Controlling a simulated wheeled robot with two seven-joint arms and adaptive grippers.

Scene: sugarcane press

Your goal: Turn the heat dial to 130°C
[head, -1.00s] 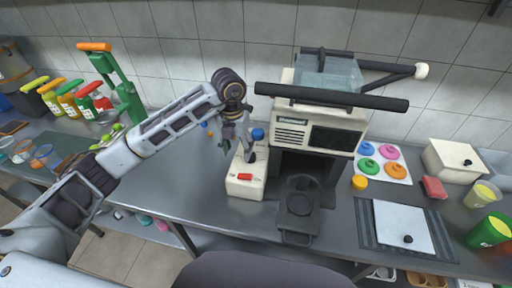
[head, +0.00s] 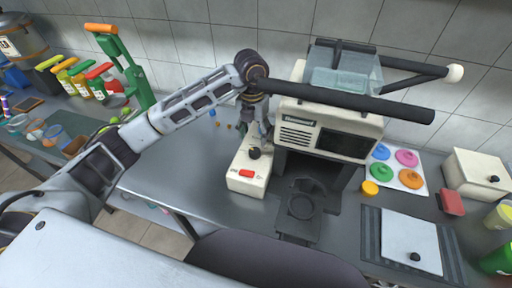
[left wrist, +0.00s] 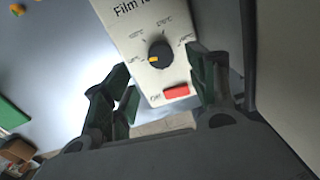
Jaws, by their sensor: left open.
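The heat dial is a black round knob (head: 254,152) on the sloped top of a cream box (head: 243,183) with a red switch (head: 246,173). In the left wrist view the dial (left wrist: 161,55) has an orange mark at its lower left. Temperature labels ring it, too blurred to read surely; "OFF" is near the red switch (left wrist: 176,91). My left gripper (head: 261,134) is over the back of the box, just behind the dial. In the left wrist view its open fingers (left wrist: 160,72) stand either side of the box, with nothing held. My right gripper is not in view.
A cream press machine (head: 325,130) with a long black bar (head: 350,101) stands close right of the box. A dark cup holder (head: 301,206) is in front of it. Colored lids (head: 407,158) lie farther right. The counter left of the box is mostly clear.

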